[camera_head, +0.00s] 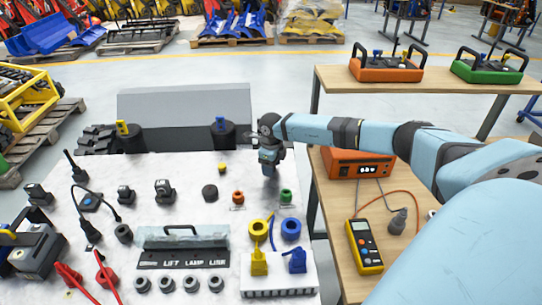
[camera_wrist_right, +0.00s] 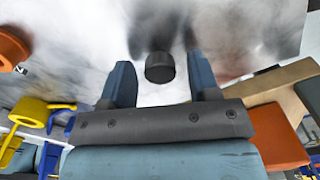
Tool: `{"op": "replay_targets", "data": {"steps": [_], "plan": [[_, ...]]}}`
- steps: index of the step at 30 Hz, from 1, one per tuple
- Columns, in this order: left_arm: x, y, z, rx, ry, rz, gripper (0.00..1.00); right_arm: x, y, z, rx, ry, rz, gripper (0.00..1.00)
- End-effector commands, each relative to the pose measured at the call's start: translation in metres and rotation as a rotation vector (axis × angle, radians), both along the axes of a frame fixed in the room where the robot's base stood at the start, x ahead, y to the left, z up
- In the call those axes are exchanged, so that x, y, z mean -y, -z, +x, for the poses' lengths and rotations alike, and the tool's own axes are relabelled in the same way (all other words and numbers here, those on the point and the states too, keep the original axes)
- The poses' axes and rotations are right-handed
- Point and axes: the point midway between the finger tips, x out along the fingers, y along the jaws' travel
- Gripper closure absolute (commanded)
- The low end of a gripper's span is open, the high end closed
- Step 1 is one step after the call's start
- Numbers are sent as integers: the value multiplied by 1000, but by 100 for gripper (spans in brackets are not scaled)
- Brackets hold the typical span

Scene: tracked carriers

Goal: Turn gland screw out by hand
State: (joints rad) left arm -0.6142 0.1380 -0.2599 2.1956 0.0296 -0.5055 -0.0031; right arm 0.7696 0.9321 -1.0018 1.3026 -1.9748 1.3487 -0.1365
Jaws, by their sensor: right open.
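My right gripper (camera_head: 269,168) hangs over the white table near its far right corner, pointing down. In the right wrist view its two blue fingers (camera_wrist_right: 162,83) are apart and empty. A short dark cylindrical piece (camera_wrist_right: 160,67) shows between the fingers, with a gap on each side. It looks like the gland screw, but I cannot be sure. In the head view the gripper hides that spot. An orange gland piece (camera_head: 238,197) and a green one (camera_head: 286,196) stand nearer on the table. My left gripper is not in view.
A black knob (camera_head: 209,192) stands left of the gripper. Yellow (camera_head: 259,229) and blue (camera_head: 291,229) rings lie nearer. A grey block (camera_head: 185,105) stands behind the white table. A wooden table (camera_head: 330,205) with an orange box (camera_head: 352,162) and yellow meter (camera_head: 364,246) is at right.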

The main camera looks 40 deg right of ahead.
Motion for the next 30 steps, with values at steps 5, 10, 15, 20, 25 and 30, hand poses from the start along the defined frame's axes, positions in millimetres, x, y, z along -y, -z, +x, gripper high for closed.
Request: {"op": "replay_targets", "data": {"steps": [5,10,15,20,25,30], "plan": [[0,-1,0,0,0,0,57,0,-1,0,0,-1,0,45],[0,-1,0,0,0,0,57,0,-1,0,0,-2,0,81],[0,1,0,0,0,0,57,0,-1,0,0,-13,0,86],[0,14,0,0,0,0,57,1,2,0,2,-194,-1,86],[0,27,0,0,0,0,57,1,2,1,2,-470,-1,86],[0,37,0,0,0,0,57,1,2,0,1,-725,-2,86]]}}
